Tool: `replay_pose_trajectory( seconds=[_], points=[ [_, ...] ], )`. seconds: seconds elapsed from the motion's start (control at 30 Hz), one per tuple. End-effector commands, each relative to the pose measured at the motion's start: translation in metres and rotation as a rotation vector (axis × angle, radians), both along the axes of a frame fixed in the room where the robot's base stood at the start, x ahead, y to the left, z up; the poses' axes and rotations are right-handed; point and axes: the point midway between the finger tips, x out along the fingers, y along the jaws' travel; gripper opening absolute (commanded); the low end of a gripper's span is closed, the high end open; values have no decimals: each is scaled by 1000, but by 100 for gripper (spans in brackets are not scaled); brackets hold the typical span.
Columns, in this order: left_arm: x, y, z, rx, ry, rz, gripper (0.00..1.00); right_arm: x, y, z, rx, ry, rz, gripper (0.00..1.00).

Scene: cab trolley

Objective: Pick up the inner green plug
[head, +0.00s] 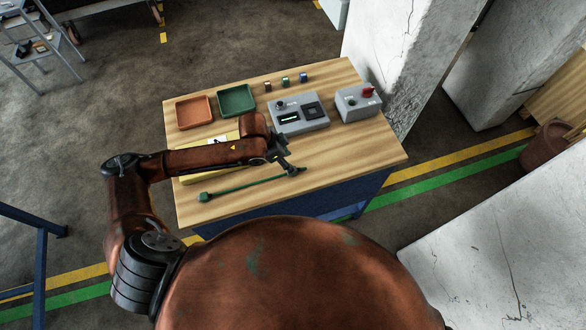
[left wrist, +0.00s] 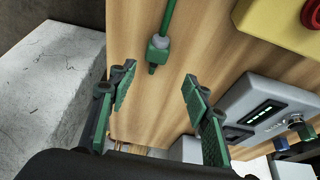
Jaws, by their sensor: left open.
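A green cable lies across the wooden table with a green plug at each end. The inner green plug (left wrist: 157,48), with a grey collar and dark tip, shows in the left wrist view. It lies ahead of my left gripper (left wrist: 159,80), roughly in line with the gap between its fingers. The gripper is open and empty, apart from the plug. In the head view my left gripper (head: 286,158) is over the table by the cable's right end, partly hiding it. The other green plug (head: 204,197) lies at the table's front left. My right gripper is not in view.
A grey panel (head: 300,115) with a lit display and a grey box (head: 358,102) with a red knob stand on the table. An orange tray (head: 194,111), a green tray (head: 236,100) and small coloured pieces are behind. A yellow box (head: 190,172) is partly under my arm. The front right is clear.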

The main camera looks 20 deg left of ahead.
Motion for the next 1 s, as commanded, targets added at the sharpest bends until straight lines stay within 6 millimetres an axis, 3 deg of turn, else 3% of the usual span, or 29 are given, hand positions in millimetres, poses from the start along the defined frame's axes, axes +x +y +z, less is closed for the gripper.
replay_pose_trajectory(
  seconds=[0.13, 0.4, 0.7, 1.0],
  points=[
    [0, -6, -15, -1, 1, 1, 45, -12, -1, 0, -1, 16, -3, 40],
    [3, -19, -49, 0, -1, 0, 45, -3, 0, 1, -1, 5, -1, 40],
    [4, -20, -54, 1, -3, -1, 45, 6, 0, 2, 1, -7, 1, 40],
    [4, -20, -53, 1, -3, 0, 25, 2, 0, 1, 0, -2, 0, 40]
  ],
)
